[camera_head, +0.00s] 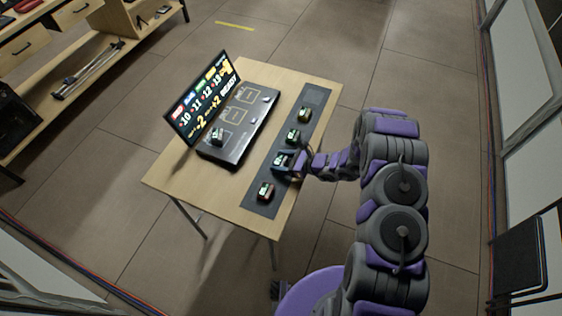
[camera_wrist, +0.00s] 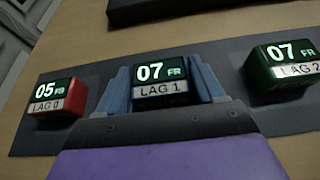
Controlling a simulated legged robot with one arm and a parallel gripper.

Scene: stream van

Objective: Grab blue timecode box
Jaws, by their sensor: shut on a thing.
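The blue timecode box (camera_wrist: 160,72) reads "07 FR" and "LAG 1" in the wrist view. It stands between the two fingers of my gripper (camera_wrist: 160,82), which are shut on it from both sides. Its blue casing is mostly hidden by the fingers. In the head view the box (camera_head: 280,160) is on or just over the dark strip on the table, with my gripper (camera_head: 287,163) reaching it from the right. I cannot tell whether it still touches the strip.
On the dark strip (camera_head: 318,95), a red box (camera_head: 265,192) labelled LAG 0 sits nearer, and a green box (camera_wrist: 282,68) labelled LAG 2 beyond. Another box (camera_head: 305,114) stands farther along. A black console (camera_head: 262,108) with another box (camera_head: 217,137) and a lit screen (camera_head: 203,98) fill the table's left.

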